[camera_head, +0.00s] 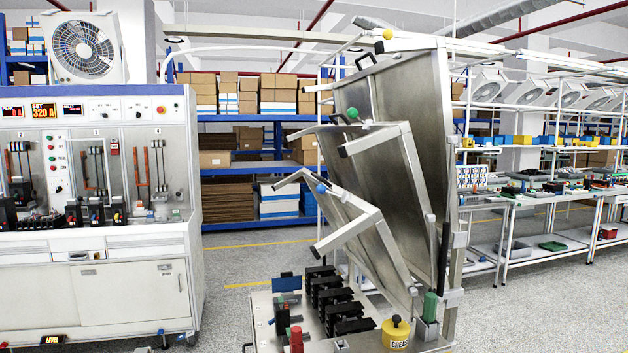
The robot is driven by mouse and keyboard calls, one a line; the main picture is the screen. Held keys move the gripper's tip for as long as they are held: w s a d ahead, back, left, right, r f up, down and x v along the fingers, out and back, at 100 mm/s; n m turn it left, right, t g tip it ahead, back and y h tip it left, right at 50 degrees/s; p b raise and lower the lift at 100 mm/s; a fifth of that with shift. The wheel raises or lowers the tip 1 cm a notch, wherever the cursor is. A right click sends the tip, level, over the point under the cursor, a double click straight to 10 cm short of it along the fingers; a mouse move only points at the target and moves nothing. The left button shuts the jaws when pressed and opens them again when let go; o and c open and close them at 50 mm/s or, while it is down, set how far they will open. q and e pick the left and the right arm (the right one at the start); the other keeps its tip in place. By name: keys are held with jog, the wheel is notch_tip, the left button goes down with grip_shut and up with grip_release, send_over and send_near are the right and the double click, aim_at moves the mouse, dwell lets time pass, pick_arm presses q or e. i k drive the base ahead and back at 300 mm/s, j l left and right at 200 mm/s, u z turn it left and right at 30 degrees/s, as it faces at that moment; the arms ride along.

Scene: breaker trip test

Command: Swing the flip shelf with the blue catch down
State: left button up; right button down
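The flip shelf with the blue catch (372,240) is the lowest and front-most of three metal flip shelves on the rack at centre right. It is tilted steeply up, with its pale frame arms reaching out to the left. Its round blue catch (321,188) sits on the upper arm near the shelf's top edge. Behind it stand the shelf with the green catch (352,113) and the taller shelf with the yellow catch (387,34), both also swung up. Neither of my grippers shows in this view.
Below the shelves, a bench top (265,318) holds several black breaker blocks (333,300), a yellow grease pot (395,333) and a green-handled item (430,307). A test cabinet (100,270) stands at left. Open floor (240,265) lies between cabinet and rack.

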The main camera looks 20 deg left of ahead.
aim_at(360, 228)
jog(key=k+l+z, duration=0.1)
jog(key=k+z, duration=0.25)
jog(key=k, duration=0.2)
jog(key=j+z, duration=0.1)
jog(key=z, duration=0.3)
jog(key=j+z, duration=0.1)
jog(key=z, duration=0.65)
jog(key=k+j, duration=0.1)
jog(key=j, duration=1.2)
jog(key=k+j, duration=0.1)
jog(key=j, duration=1.2)
jog(key=k+j, duration=0.1)
jog(key=j, duration=1.2)
